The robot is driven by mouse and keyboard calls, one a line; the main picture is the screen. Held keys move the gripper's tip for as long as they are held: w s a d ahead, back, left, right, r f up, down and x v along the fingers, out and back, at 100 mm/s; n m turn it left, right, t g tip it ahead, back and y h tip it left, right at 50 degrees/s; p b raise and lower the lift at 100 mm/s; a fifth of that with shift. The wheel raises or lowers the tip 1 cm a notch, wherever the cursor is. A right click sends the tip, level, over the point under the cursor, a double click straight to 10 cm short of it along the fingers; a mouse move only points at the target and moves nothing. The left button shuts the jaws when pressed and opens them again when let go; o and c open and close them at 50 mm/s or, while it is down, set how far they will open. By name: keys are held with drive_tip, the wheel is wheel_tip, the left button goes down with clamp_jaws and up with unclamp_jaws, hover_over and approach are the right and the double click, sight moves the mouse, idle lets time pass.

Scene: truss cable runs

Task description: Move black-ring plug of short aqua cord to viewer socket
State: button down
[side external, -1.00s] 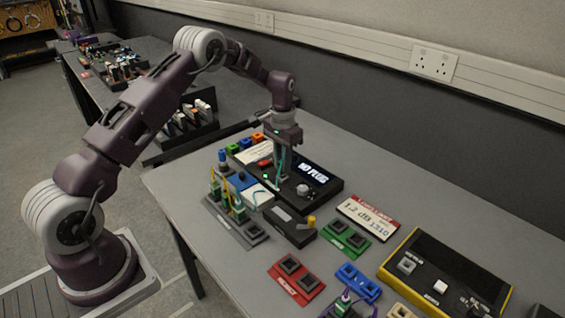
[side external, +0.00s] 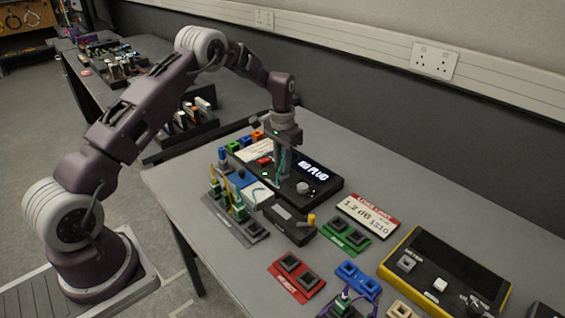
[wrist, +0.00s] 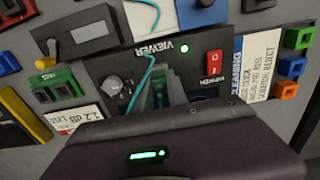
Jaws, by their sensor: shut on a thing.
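The black viewer (side external: 322,200) lies on the table with a lit screen; its label and green light also show in the wrist view (wrist: 205,60). My gripper (side external: 281,178) points down over the viewer, shut on the plug of the aqua cord. In the wrist view my gripper (wrist: 162,98) has a teal piece between its fingers. The aqua cord (wrist: 148,68) runs from there past the viewer's edge. The plug's black ring and the viewer socket are hidden by my fingers, so I cannot tell whether the plug is seated.
A grey rack (side external: 252,232) with upright plugs and yellow cords stands left of the viewer. A small dark box with a yellow knob (side external: 311,220) sits in front. Green (side external: 347,236), red (side external: 296,276) and blue (side external: 358,281) socket blocks and a yellow-edged meter (side external: 445,270) lie to the right.

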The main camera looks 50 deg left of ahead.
drive_tip(key=shift+f, duration=0.35)
drive_tip(key=c, duration=1.2)
unclamp_jaws()
drive_tip(key=shift+c, duration=0.2)
drive_tip(key=shift+r, duration=2.55)
